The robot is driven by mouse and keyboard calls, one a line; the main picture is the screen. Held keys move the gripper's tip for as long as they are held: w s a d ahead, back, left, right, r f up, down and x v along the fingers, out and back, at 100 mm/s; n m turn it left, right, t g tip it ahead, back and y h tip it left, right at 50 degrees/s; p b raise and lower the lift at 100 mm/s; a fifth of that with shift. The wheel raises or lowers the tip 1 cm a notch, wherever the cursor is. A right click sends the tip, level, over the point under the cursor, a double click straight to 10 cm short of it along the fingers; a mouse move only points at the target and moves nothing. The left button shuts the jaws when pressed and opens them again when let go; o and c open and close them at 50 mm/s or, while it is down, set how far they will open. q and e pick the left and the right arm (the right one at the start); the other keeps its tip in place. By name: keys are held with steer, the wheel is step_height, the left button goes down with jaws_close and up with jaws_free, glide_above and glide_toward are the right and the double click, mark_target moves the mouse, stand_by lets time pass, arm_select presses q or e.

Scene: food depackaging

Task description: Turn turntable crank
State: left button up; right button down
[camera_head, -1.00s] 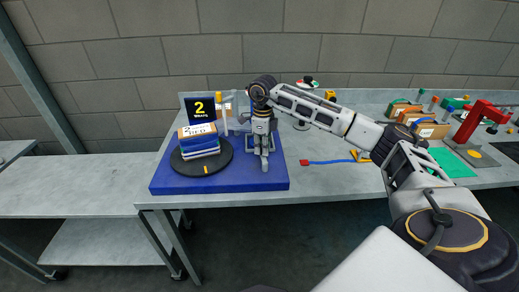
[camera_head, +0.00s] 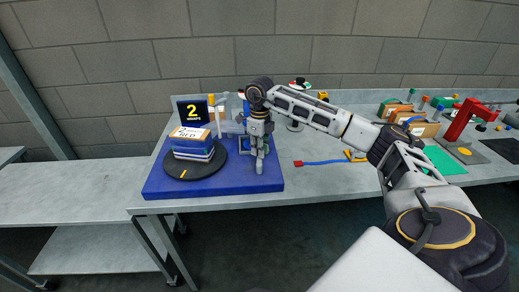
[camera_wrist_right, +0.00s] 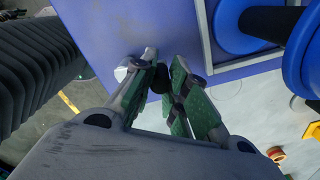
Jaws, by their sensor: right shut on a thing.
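The black round turntable (camera_head: 215,169) with a yellow mark on its front rim sits on a blue base (camera_head: 228,187). A stack of blue and white packages with an orange-edged top (camera_head: 193,149) stands on the turntable. My right gripper (camera_head: 259,166) points down over the right part of the base, beside the turntable. In the right wrist view its fingers (camera_wrist_right: 167,82) are closed around a dark piece (camera_wrist_right: 190,66), probably the crank's knob. The fingers hide most of it, and the crank arm is not clear. My left gripper is not in view.
A black sign with a yellow 2 (camera_head: 193,111) stands behind the turntable. To the right lie a red-ended blue tool (camera_head: 320,162), a green mat (camera_head: 443,161), several bins and a red press (camera_head: 461,119). The table's front edge is clear.

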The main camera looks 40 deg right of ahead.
steer(key=c, duration=1.4)
jaws_free()
steer(key=shift+o, duration=0.2)
steer(key=shift+r, duration=0.1)
step_height(320, 180, up, 12)
